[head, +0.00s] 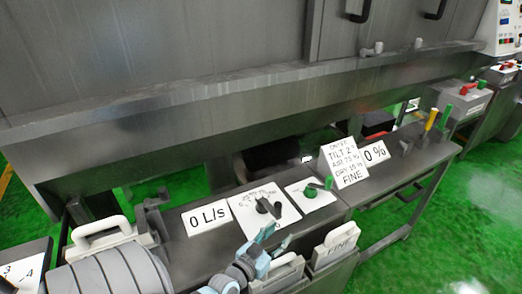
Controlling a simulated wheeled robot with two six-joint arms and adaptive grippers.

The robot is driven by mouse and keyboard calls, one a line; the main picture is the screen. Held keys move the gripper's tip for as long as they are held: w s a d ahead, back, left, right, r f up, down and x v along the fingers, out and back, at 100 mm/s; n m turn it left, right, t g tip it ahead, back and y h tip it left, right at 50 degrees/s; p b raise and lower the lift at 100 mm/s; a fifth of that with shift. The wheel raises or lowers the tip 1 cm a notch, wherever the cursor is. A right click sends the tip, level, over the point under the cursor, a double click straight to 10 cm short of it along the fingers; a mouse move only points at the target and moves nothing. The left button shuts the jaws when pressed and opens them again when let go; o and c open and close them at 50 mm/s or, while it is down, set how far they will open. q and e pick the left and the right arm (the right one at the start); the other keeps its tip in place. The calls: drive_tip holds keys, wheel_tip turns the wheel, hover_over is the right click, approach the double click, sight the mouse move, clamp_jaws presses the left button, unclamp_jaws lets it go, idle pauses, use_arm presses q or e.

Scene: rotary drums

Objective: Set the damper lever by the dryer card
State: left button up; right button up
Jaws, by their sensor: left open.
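The dryer card (345,163) stands propped on the grey bench; its small print seems to read TILT 2, AIR 75 %, DRY 15 and FINE. A 0 % plate (376,153) stands just right of it. Further right is a lever with a yellow handle (431,119), beside one with a green handle (446,117) and a dark one (402,111). I cannot tell which is the damper lever. My left gripper (268,240) is open and empty at the bench's front edge, well left of these levers. My right gripper is out of view.
A 0 L/s plate (207,216), a panel with a black knob (263,206) and a panel with a green lever (316,186) lie on the bench. A large steel housing (190,95) overhangs behind. Green floor is clear at right.

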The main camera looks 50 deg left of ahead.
use_arm(q)
drive_tip(key=s+d+f+m+g+h, duration=0.2)
drive_tip(key=s+d+f+g+h, duration=0.15)
drive_tip(key=d+f, duration=0.3)
drive_tip(key=s+f+g, duration=0.2)
drive_tip(key=s+f, duration=0.3)
drive_tip(key=f, duration=0.2)
drive_tip(key=s+f+g+y+b, duration=0.1)
drive_tip(key=s+f+g, duration=0.2)
drive_tip(key=s+f, duration=0.2)
wheel_tip(320, 180, down, 3)
drive_tip(key=shift+d+f+g+b, duration=0.1)
drive_tip(key=shift+d+g+b, duration=0.05)
drive_tip(key=shift+g+b, duration=0.2)
drive_tip(key=shift+w, duration=0.1)
